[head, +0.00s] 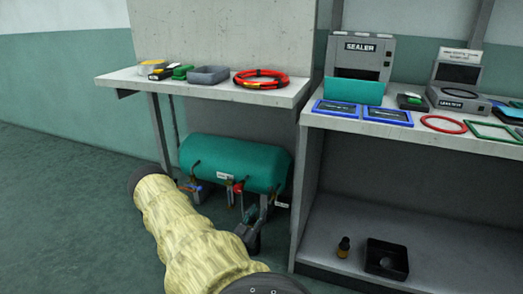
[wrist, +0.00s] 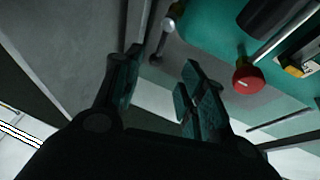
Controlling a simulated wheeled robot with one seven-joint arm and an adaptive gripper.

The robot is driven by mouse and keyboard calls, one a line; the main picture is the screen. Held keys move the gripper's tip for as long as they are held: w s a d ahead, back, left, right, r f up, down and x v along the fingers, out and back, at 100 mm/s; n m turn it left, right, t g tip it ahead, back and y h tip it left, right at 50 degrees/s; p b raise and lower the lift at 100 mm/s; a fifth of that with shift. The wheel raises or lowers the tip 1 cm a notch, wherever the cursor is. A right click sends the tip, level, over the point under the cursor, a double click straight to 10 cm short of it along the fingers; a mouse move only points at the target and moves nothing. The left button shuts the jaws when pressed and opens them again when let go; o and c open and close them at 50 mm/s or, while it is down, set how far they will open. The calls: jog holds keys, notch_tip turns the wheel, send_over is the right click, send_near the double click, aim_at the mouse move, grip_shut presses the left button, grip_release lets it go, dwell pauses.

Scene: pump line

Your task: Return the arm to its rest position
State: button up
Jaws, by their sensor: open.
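My arm, in a pale yellow padded cover, reaches from the bottom of the head view up and left toward the space below the left shelf. In the wrist view my gripper (wrist: 163,75) is open, its two dark fingers apart with nothing between them. A teal tank (head: 235,163) lies under the left shelf. In the wrist view the tank (wrist: 215,30) is close beyond the fingers, with a round red knob (wrist: 248,77) to the right of the right finger.
The left shelf (head: 125,80) overhangs the tank and holds a grey tray (head: 208,75) and a red hose coil (head: 260,79). The right bench stands close, with a sealer (head: 360,62) on top and a black box (head: 386,260) on its lower shelf. Floor at left is clear.

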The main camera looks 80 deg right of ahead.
jog(key=shift+w+a+f, duration=0.1)
jog(key=shift+a, duration=0.15)
jog(key=shift+w, duration=0.1)
dwell(0.4)
